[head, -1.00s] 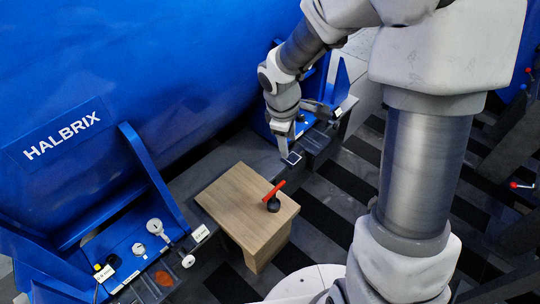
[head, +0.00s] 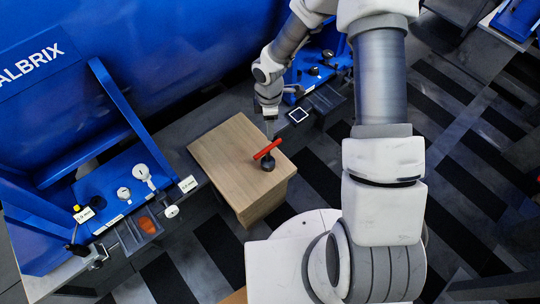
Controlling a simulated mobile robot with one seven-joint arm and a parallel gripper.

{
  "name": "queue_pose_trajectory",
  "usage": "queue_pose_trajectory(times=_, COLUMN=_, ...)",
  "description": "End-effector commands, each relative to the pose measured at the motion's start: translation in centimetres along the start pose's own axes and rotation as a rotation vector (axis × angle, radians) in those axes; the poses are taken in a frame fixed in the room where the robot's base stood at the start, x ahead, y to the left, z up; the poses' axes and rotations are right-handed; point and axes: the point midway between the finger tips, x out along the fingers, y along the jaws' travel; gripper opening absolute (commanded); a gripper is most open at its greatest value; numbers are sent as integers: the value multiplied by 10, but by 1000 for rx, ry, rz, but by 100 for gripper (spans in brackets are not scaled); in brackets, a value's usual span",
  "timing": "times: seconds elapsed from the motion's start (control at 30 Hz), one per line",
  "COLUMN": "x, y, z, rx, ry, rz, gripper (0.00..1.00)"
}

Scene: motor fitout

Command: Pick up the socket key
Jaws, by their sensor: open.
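The socket key stands on a wooden block: it has a red bar handle (head: 267,149) and a round black lower part (head: 268,163). It is near the right corner of the wooden block's top (head: 225,160). My gripper (head: 270,136) points down just behind the key's red handle in the head view. Its fingertips are small and partly hidden there, and I cannot tell whether they touch the key. Nothing shows between the fingers.
A blue machine (head: 180,60) runs along the back. Striped floor (head: 430,90) is open at the right.

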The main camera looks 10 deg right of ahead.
Motion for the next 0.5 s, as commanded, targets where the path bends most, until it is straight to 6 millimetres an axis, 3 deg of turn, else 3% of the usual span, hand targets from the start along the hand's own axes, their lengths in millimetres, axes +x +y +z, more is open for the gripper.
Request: queue_pose_trajectory(times=0.5, x=104, y=-1, z=0, rx=1, ry=-1, rz=-3, gripper=58)
